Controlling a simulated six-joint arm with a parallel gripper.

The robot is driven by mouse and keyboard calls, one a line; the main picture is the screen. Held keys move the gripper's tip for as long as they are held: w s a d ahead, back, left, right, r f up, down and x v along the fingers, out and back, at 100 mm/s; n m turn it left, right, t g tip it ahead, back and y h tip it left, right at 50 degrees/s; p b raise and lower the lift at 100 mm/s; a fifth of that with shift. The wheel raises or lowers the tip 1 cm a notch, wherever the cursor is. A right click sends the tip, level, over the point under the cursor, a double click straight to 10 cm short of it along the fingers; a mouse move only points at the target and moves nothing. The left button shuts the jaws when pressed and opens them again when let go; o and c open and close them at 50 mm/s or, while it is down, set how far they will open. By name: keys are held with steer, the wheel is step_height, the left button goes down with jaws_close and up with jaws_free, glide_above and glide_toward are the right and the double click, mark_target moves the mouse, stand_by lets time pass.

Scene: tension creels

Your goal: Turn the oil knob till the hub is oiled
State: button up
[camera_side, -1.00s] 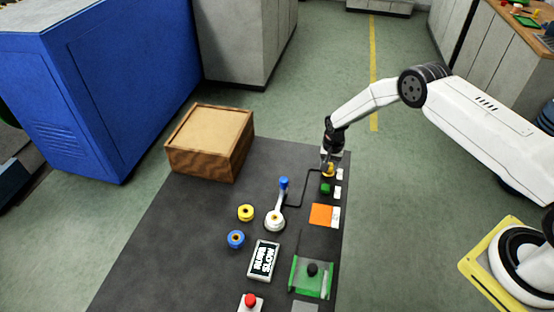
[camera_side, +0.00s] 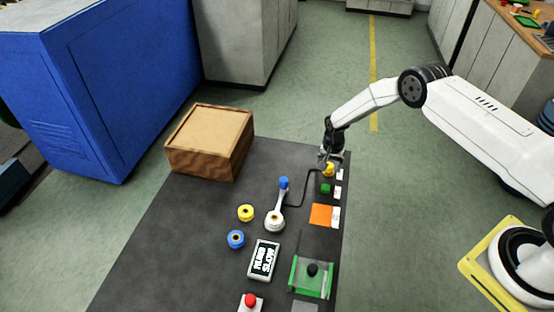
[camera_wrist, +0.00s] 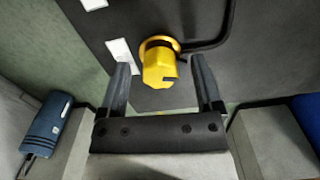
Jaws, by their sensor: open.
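The yellow oil knob (camera_side: 328,170) stands at the far right end of the dark bench. A thin black line runs from it toward the white hub (camera_side: 275,222), which has a brass-coloured centre and an arm with a blue end (camera_side: 284,183). In the wrist view the yellow knob (camera_wrist: 158,68) appears between my open fingers, with a dark notch on its side. My gripper (camera_side: 326,158) is just above and behind the knob in the side view, and holds nothing. A small display (camera_side: 263,258) with white lettering, seemingly "HUMS SLOW", lies in front of the hub.
A green button (camera_side: 326,189), an orange pad (camera_side: 321,215) and a green frame with a black knob (camera_side: 312,270) line the right edge. Yellow (camera_side: 246,212) and blue (camera_side: 236,239) rings lie left of the hub. A red button (camera_side: 250,301) is at the front; a wooden box (camera_side: 208,142) stands at the back left.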

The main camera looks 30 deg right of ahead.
steer(key=shift+r, duration=0.1)
steer(key=shift+r, duration=3.8)
steer(key=n, duration=0.6)
steer(key=shift+w+r, duration=0.1)
steer(key=n, duration=0.6)
steer(key=shift+f, duration=3.85)
